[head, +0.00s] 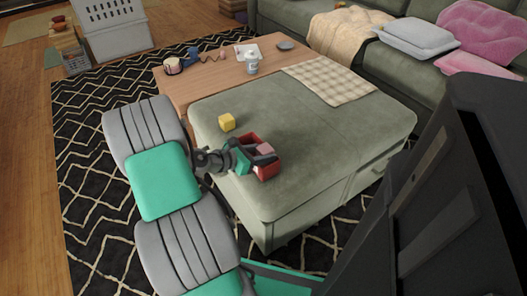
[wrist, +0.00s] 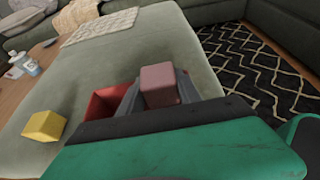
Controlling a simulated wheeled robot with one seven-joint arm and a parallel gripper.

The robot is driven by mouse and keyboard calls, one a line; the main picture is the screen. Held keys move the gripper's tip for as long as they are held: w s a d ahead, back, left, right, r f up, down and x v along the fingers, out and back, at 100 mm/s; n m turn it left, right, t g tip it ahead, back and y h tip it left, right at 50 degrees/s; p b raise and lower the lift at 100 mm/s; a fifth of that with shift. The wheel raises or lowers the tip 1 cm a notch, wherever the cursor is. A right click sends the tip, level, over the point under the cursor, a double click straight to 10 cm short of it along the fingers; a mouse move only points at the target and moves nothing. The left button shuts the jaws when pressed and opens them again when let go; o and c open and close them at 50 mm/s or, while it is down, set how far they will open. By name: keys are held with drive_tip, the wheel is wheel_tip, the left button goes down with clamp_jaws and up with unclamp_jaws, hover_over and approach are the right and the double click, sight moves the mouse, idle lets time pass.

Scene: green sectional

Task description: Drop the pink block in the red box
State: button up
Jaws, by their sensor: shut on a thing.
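The pink block (head: 265,150) is between the fingers of my gripper (head: 262,157), which is shut on it. In the wrist view the pink block (wrist: 159,84) shows at the fingertips of my gripper (wrist: 158,92). The red box (head: 267,172) is on the green ottoman, right at my gripper. In the wrist view the red box (wrist: 103,101) is partly hidden behind the fingers and lies to the left of the block. The block overlaps the box opening in the head view. I cannot tell its exact height over the box.
A yellow block (head: 227,122) sits on the ottoman (head: 330,150) near the box. A checkered cloth (head: 330,80) lies at the ottoman's far end. A wooden table (head: 205,82) with a white bottle (head: 252,63) stands behind. The ottoman's right part is clear.

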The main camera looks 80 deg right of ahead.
drive_tip(key=o, duration=1.4)
drive_tip(key=shift+o, duration=0.2)
drive_tip(key=p+v, duration=0.3)
drive_tip(key=v, duration=0.4)
drive_tip(key=shift+r, duration=0.2)
drive_tip(key=shift+w+a, duration=0.25)
drive_tip(key=shift+a, duration=0.05)
